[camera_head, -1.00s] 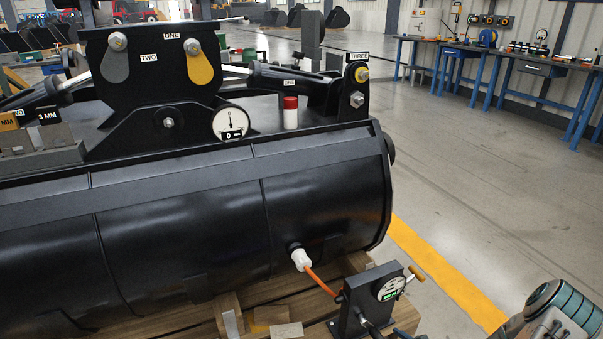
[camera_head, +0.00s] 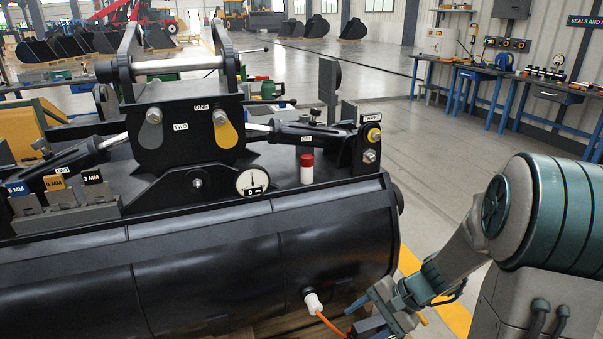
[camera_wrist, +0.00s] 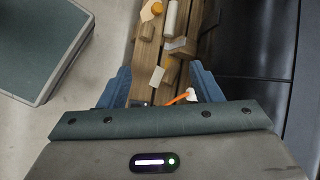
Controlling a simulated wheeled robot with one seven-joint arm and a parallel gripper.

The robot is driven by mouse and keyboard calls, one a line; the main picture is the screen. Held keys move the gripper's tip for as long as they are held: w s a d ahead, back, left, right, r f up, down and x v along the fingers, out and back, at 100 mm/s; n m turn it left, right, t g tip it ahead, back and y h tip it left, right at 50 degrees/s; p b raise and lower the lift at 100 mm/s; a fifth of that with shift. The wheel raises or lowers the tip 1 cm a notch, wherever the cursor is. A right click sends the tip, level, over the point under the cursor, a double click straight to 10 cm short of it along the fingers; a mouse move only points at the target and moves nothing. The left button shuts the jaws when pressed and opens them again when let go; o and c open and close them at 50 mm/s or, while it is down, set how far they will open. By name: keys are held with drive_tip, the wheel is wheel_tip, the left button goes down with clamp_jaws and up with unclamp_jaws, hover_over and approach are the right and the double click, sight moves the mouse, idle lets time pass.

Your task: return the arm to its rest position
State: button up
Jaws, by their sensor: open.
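My arm reaches in from the right of the head view, and my gripper (camera_head: 378,304) is low beside the front right of the black bucket (camera_head: 210,255). In the wrist view my gripper (camera_wrist: 162,86) shows two blue fingers spread wide apart, with nothing held between them. Wooden beams (camera_wrist: 146,52) lie beyond and below the fingers. A white fitting (camera_head: 313,302) with an orange hose (camera_head: 330,323) is on the bucket front, left of my gripper. The gripper and arm hide most of the small gauge box near the hose.
A coupler with labelled levers (camera_head: 190,130), a dial gauge (camera_head: 252,182) and a red-capped white bottle (camera_head: 307,168) sits atop the bucket. Size-labelled blocks (camera_head: 60,190) stand at left. Blue workbenches (camera_head: 480,80) line the right wall. Open floor (camera_head: 420,150) lies between.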

drive_tip(key=s+r+n+t+h+p, duration=0.1)
drive_tip(key=s+r+n+h+p, duration=0.3)
drive_tip(key=r, duration=0.9)
drive_tip(key=s+d+r+n+t+h+p, duration=0.1)
drive_tip(key=s+r+n+h+p, duration=0.3)
drive_tip(key=r, duration=0.9)
drive_tip(key=s+n+p, duration=0.1)
drive_tip(key=s+p, duration=0.2)
drive_tip(key=p, duration=0.1)
drive_tip(key=shift+s, duration=0.35)
drive_tip(key=shift+d, duration=0.1)
drive_tip(key=shift+c, duration=0.2)
